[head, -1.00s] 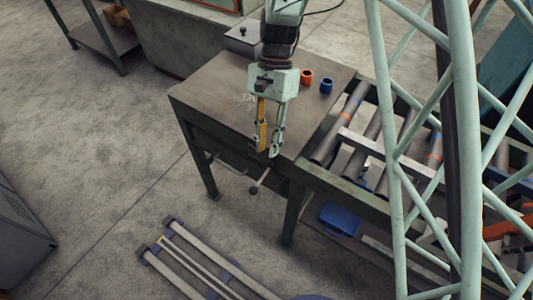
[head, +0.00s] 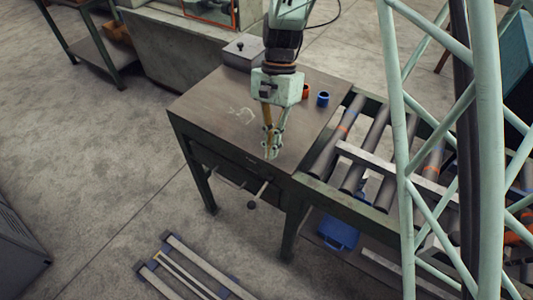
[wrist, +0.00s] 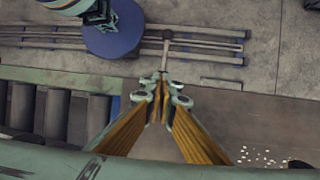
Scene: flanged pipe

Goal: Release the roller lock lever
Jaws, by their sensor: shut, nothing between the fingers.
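The roller lock lever (head: 259,192) is a thin rod with a dark round knob. It sticks out below the front edge of the table, near where the table meets the roller conveyor. In the wrist view the lever (wrist: 166,52) points up the picture, just beyond my fingertips. My gripper (head: 271,153) has its fingers together and empty. It points down over the table's front edge, above the lever in the picture. In the wrist view the fingertips (wrist: 164,92) overlap the lever's near end, so I cannot tell whether they touch it.
The steel table (head: 215,105) holds an orange ring (head: 305,91), a blue ring (head: 323,98) and a grey box (head: 243,52). The rollers (head: 366,148) lie to the right, with a blue case (head: 338,230) below. Long bars (head: 195,268) lie on the floor in front.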

